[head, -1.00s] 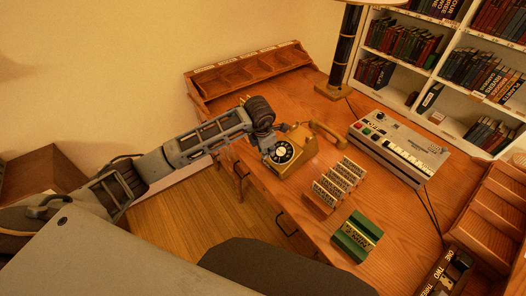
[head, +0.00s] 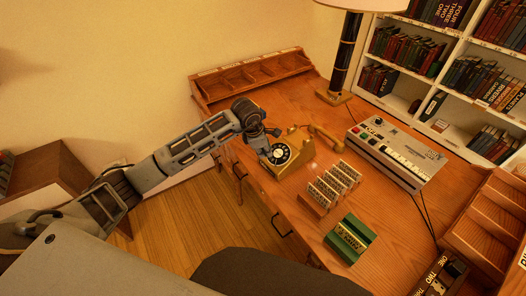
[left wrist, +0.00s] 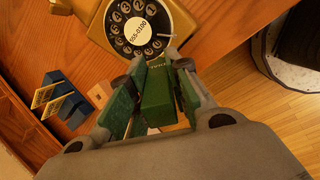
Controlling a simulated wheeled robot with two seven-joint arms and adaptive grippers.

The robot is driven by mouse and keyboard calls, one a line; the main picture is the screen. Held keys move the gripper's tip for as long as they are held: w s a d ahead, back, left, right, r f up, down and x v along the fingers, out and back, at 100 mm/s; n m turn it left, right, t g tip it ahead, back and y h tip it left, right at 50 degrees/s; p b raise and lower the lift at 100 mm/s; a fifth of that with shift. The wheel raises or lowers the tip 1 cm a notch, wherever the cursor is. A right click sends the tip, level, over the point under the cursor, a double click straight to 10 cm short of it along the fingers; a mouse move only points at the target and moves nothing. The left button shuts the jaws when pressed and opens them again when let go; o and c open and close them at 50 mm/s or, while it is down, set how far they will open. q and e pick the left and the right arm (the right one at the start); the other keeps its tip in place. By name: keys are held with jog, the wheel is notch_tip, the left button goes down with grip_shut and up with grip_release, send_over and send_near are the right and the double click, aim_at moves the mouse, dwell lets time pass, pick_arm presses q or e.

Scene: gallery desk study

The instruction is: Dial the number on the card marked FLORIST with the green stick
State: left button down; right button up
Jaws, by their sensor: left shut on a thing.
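The brass telephone (head: 297,148) stands on the desk, its handset off to the right side. Its black dial (head: 280,154) has a white centre label reading 555-0100, clear in the left wrist view (left wrist: 138,30). My left gripper (head: 266,143) is at the dial's near edge, and it also shows in the left wrist view (left wrist: 157,62). It is shut on the green stick (left wrist: 156,95), which points toward the dial's lower rim; contact cannot be told. A rack of cards (head: 335,187) stands right of the phone; no FLORIST marking is legible. My right gripper is not in view.
A green holder (head: 351,239) sits nearer the desk's front edge. A grey answering machine (head: 397,152) is behind the cards. A lamp (head: 346,55) stands at the back. Wooden trays (head: 482,225) line the right side. Bare desk (head: 385,215) lies between.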

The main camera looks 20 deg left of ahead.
pick_arm(q)
jog(key=shift+w+d+r+m+h, duration=0.15)
jog(key=shift+m+h, duration=0.35)
jog(key=shift+m, duration=0.4)
jog(key=shift+f, duration=0.2)
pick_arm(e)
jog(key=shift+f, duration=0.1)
pick_arm(q)
jog(key=shift+w+d+f+b, duration=0.1)
jog(key=shift+w+f+b, duration=0.1)
jog(key=shift+f+b, duration=0.2)
jog(key=shift+w+d+f, duration=0.1)
jog(key=shift+w+f, duration=0.05)
jog(key=shift+f, duration=0.3)
jog(key=shift+w+f+b, duration=0.1)
jog(key=shift+f+b, duration=0.1)
jog(key=shift+b, duration=0.15)
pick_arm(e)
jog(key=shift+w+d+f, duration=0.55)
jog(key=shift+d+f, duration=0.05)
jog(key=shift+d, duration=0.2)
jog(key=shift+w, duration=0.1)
pick_arm(q)
jog(key=shift+d+f, duration=0.1)
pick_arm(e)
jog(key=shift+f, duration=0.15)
